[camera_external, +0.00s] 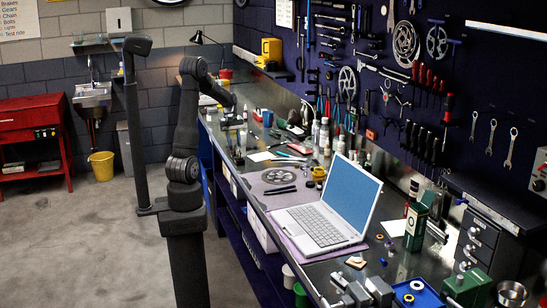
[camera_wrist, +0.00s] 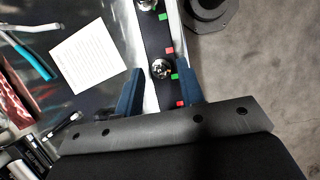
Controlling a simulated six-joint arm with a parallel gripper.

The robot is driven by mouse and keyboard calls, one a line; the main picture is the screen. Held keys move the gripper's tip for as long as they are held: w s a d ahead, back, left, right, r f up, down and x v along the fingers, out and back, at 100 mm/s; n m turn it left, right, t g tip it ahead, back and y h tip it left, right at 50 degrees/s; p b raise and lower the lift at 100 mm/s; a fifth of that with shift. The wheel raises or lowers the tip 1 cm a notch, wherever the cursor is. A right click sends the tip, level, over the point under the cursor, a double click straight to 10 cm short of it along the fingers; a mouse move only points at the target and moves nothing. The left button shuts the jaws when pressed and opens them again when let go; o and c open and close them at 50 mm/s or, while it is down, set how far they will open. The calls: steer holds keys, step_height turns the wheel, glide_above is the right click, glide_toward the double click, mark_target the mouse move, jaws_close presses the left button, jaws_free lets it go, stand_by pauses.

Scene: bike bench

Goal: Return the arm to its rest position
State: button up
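My arm stands on a dark post in the external view, bent at the elbow, with its forearm slanting down over the far left part of the workbench (camera_external: 262,205). My gripper (camera_external: 232,112) is small there and its fingers are hard to make out. In the wrist view my gripper (camera_wrist: 158,82) shows two blue fingers spread apart. Between and beyond them lies a dark strip (camera_wrist: 156,40) with round silver knobs and small red and green marks. I see nothing gripped between the fingers.
An open laptop (camera_external: 318,222), bottles (camera_external: 323,135) and a green box (camera_external: 416,226) crowd the bench. Tools hang on the wall behind.

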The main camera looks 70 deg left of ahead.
steer(key=n, duration=0.1)
steer(key=n+t, duration=0.1)
steer(key=n, duration=0.1)
steer(key=n+t, duration=0.1)
steer(key=n, duration=0.1)
steer(key=shift+s, duration=0.25)
steer(key=shift+r+n, duration=0.2)
steer(key=shift+n, duration=0.3)
steer(key=shift+v, duration=1.2)
steer(key=shift+o, duration=0.5)
steer(key=shift+y, duration=0.3)
steer(key=o, duration=1.1)
steer(key=shift+o, duration=1.2)
steer(key=shift+a+r+m, duration=0.15)
steer(key=shift+r+m, duration=0.15)
steer(key=shift+r, duration=0.05)
steer(key=a+r+m+g+y, duration=0.2)
steer(key=a+r+m+y, duration=0.3)
steer(key=r, duration=0.9)
steer(key=shift+m+h, duration=0.3)
steer(key=shift+h, duration=0.3)
steer(key=f, duration=0.6)
steer(key=w+f, duration=0.1)
steer(key=f, duration=0.3)
steer(key=shift+a, duration=0.4)
